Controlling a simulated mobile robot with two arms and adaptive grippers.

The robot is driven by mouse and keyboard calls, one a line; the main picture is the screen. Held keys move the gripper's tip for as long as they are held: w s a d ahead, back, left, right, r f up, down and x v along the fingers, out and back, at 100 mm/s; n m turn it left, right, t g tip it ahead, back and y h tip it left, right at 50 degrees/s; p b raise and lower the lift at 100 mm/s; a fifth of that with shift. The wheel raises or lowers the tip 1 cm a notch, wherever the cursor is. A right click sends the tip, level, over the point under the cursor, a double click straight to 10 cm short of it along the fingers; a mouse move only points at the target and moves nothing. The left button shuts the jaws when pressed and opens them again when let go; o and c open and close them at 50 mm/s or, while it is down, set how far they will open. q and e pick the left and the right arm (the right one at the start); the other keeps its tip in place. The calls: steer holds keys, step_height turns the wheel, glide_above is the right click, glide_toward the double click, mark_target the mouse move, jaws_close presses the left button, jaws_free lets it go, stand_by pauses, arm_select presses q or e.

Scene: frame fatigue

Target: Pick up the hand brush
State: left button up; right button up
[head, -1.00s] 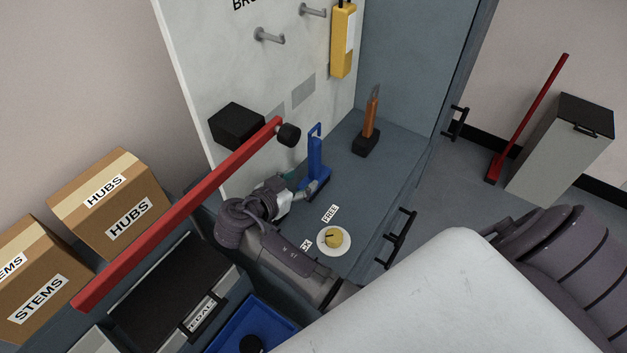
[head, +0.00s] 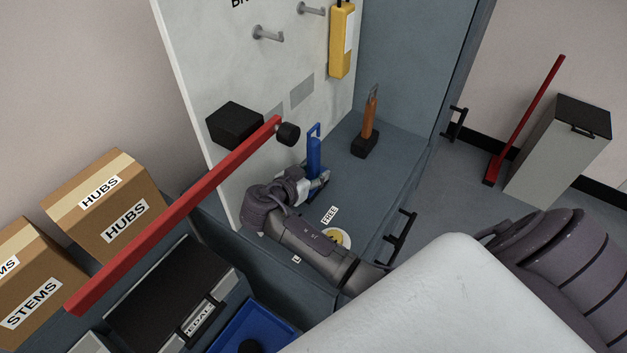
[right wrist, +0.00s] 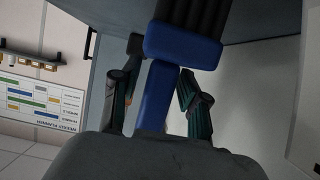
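The blue hand brush (head: 314,150) stands upright on the grey shelf, its lower part hidden behind my right gripper. In the right wrist view, its blue handle (right wrist: 157,95) runs between the fingers, with a wider blue head and black bristles above it in the picture. My right gripper (head: 322,180) is at the brush; in the right wrist view its two fingers (right wrist: 158,98) are spread on either side of the handle. A gap shows on the left; contact on the right is unclear. My left gripper is not in view.
An orange-handled tool with a black base (head: 365,140) stands right of the brush. A white plate (head: 349,241) with something yellow is partly hidden by my right arm. A red bar (head: 180,210) crosses at left. A yellow item (head: 342,45) hangs on the white panel.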

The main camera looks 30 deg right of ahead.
mark_target(310, 165)
jaws_close()
steer(key=shift+r, duration=0.1)
steer(key=shift+r, duration=0.35)
step_height(310, 165, up, 2)
steer(key=shift+r+b, duration=0.2)
steer(key=shift+b, duration=0.45)
steer(key=s+d+r+b, duration=0.2)
steer(key=s+d+r, duration=0.5)
steer(key=d, duration=0.2)
steer(key=shift+d+r, duration=0.25)
steer(key=shift+r, duration=0.1)
steer(key=shift+c, duration=1.2)
jaws_free()
steer(key=c, duration=0.3)
